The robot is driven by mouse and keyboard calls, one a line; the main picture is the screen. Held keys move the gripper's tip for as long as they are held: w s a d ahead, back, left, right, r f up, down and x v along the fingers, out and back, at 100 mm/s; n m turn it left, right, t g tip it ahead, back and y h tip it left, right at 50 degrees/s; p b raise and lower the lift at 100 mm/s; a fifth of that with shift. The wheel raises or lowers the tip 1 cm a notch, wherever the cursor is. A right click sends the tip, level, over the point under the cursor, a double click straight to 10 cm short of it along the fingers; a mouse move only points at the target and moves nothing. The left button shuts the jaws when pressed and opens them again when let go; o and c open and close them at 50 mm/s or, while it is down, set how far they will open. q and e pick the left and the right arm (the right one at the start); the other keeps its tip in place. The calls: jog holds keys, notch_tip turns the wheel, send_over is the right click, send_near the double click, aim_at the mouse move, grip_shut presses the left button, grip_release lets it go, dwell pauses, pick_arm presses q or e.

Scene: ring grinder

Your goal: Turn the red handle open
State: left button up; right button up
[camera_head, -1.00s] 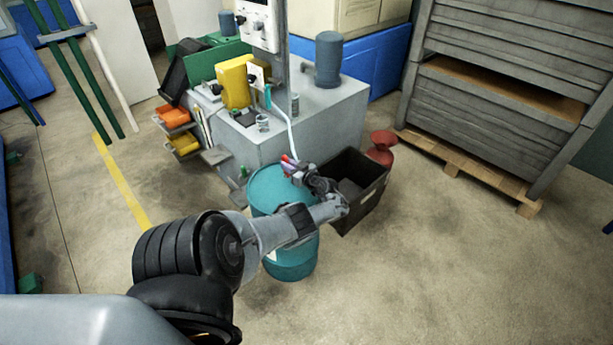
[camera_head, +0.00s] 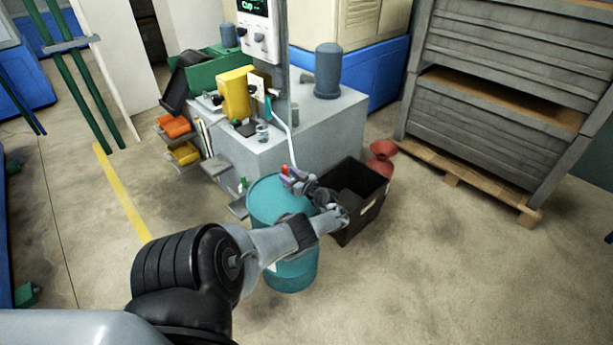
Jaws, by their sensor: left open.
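A small red piece (camera_head: 285,169), which looks like the red handle, shows just above the teal barrel (camera_head: 290,268). My left gripper (camera_head: 291,180) is over the barrel's top, right by the red piece, with its jaws open. The gripper is small in the picture, and I cannot tell whether it touches the red piece. My forearm hides part of the barrel. My right gripper is not in view.
A black crate (camera_head: 372,207) stands right of the barrel, with a red container (camera_head: 381,160) behind it. The grey machine (camera_head: 330,122) stands behind the barrel. A wooden pallet (camera_head: 470,180) bears grey stacked sides at the right. The front right floor is clear.

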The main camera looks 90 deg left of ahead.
pick_arm(q)
jog(key=p+v, duration=0.3)
jog(key=v, duration=0.7)
jog(key=shift+w+d+p, duration=0.25)
jog(key=shift+d+p, duration=0.05)
jog(key=shift+d, duration=0.05)
jog(key=shift+r, duration=0.1)
